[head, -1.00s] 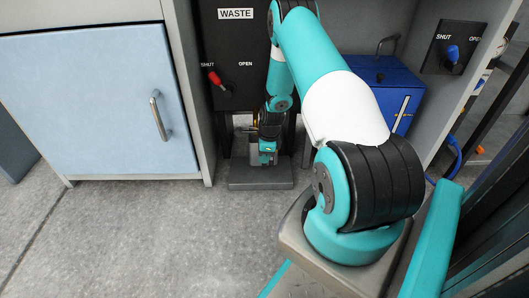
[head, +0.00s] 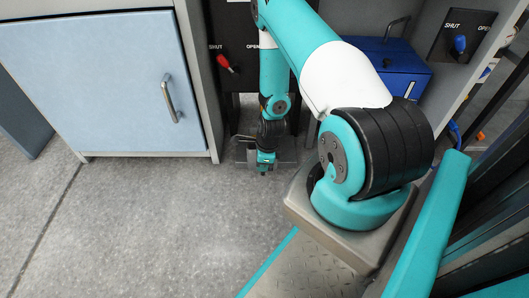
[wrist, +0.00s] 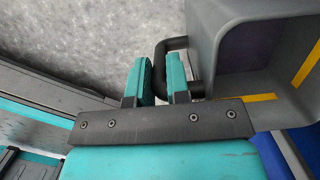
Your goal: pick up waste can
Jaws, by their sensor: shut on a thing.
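The waste can (wrist: 214,62) is a grey, open-topped bin with yellow stripes inside, at the upper right of the wrist view. Its black loop handle (wrist: 175,43) sticks out to the left. My gripper (wrist: 159,75) has its teal fingers on either side of the handle's bar and is shut on it. The can looks empty where its inside shows. In the head view my gripper (head: 265,168) is low, near the floor in front of the waste bay. There the can is mostly hidden and too small to make out clearly.
A light blue cabinet door (head: 90,85) stands to the left of the bay. A red lever (head: 228,65) is on the black panel above. A blue box (head: 400,75) and a blue switch (head: 460,44) are at the right. Open grey floor (head: 150,220) lies in front.

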